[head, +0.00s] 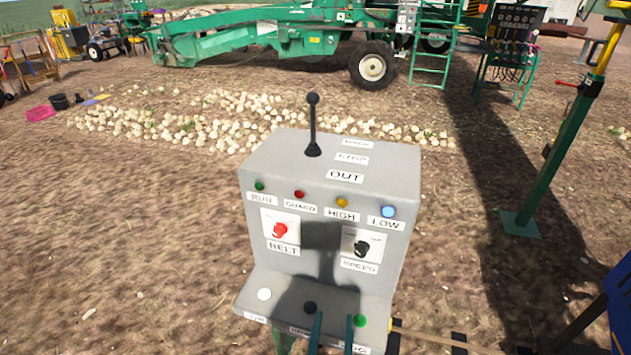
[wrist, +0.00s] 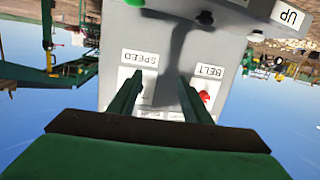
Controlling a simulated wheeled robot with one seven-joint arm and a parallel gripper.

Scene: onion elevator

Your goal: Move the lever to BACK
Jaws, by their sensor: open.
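The black lever (head: 312,125), with a ball knob on top, stands roughly upright on the top face of the grey control box (head: 265,160). To its right are labels reading BACK (head: 357,142), STOP (head: 352,159) and OUT (head: 345,176), from far to near. I cannot tell exactly which label the lever lines up with. My gripper (head: 333,320) is open and empty, low in front of the box and well below the lever. In the wrist view, my gripper's green fingers (wrist: 158,88) are spread before the box's front, which appears upside down. The lever is not seen there.
The box front has a red BELT knob (head: 280,230), a black SPEED knob (head: 362,248), several lamps, and buttons on a lower ledge. A green post (head: 555,150) stands to the right. Onions (head: 160,125) lie on the soil behind. Space above the box looks clear.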

